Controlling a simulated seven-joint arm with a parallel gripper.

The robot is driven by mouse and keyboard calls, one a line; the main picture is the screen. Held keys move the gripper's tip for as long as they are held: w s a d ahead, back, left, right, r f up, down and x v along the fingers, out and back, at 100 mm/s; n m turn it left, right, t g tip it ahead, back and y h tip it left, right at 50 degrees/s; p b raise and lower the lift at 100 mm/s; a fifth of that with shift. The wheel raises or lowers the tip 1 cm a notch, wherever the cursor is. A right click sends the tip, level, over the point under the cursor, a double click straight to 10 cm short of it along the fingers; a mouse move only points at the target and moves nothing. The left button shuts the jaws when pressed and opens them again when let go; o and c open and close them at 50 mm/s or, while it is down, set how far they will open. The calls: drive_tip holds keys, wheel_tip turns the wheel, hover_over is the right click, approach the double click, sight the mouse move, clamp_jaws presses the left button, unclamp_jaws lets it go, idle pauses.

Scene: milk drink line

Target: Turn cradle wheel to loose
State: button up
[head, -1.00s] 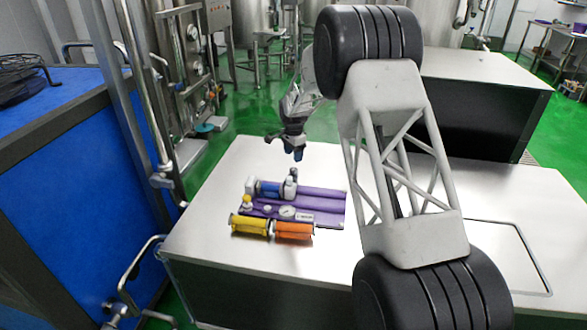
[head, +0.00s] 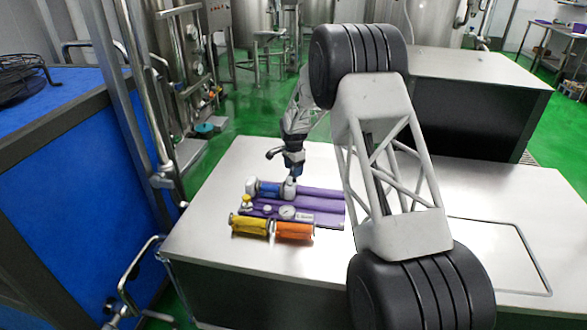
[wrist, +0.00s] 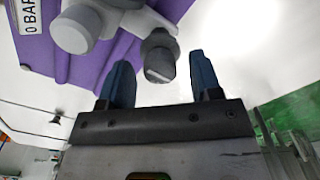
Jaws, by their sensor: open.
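A grey knob with a darker end (wrist: 160,60), which looks like the cradle wheel, sticks out from a light grey fitting (wrist: 120,15) in the wrist view. In the head view the cradle (head: 269,188), with its blue and white body, sits on the purple panel; my gripper hides the knob there. My gripper (head: 295,175) points down over the cradle's right end. In the wrist view its two blue fingers (wrist: 160,75) are open, and the knob's end shows in the gap between their tips. I cannot tell whether they touch it.
The purple panel (head: 322,203) holds a round gauge (head: 287,212) and a label plate. A yellow roll (head: 250,226) and an orange roll (head: 294,230) lie along its front edge. The steel tabletop (head: 215,265) is clear in front and to the left.

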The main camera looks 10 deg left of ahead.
drive_tip(key=c, duration=0.9)
drive_tip(key=shift+c, duration=0.2)
drive_tip(key=shift+n, duration=0.4)
drive_tip(key=n, duration=1.2)
drive_tip(key=shift+n, duration=0.3)
drive_tip(key=n, duration=0.3)
drive_tip(key=shift+n, duration=0.3)
drive_tip(key=n, duration=0.7)
